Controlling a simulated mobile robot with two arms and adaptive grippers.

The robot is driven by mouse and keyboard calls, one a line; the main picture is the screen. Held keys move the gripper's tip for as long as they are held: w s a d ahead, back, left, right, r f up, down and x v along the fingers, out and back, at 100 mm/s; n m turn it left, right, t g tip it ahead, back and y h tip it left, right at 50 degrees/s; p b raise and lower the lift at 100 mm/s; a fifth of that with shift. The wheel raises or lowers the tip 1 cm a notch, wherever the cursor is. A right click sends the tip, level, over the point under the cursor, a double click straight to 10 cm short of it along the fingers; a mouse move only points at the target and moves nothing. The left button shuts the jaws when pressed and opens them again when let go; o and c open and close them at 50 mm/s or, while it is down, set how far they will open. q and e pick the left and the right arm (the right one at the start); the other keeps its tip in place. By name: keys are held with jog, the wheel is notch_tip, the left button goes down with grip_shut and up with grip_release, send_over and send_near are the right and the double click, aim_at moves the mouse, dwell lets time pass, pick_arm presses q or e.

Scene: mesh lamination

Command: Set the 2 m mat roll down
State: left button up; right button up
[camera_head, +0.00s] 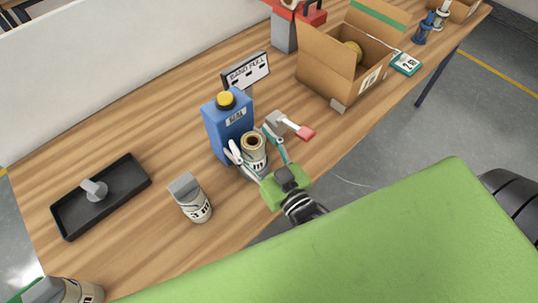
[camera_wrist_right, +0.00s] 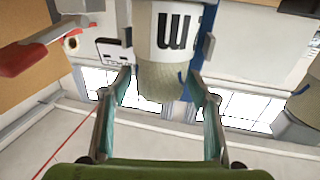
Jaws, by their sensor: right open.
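A beige mat roll (camera_head: 253,146) with a white label stands upright on the table, close beside a blue jug (camera_head: 229,128). The label's "m" shows, but I cannot read its number. My right gripper (camera_head: 250,141) is open, with one finger on each side of this roll. In the right wrist view the roll (camera_wrist_right: 168,82) lies between the fingertips of the gripper (camera_wrist_right: 160,76); I cannot tell whether they touch it. Another roll, labelled 3 m (camera_head: 199,208), stands apart to the left. My left gripper is not in view.
A black tray (camera_head: 70,216) holding a grey tool lies at the left. A "BAND FULL" sign (camera_head: 246,72) stands behind the jug. A red-handled tool (camera_head: 290,126) is right of the roll. An open carton (camera_head: 325,78) is farther right. Bare table lies between tray and jug.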

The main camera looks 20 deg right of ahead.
jog(key=s+d+b, duration=0.1)
jog(key=s+b, duration=0.1)
jog(key=s, duration=1)
jog(key=shift+d, duration=0.4)
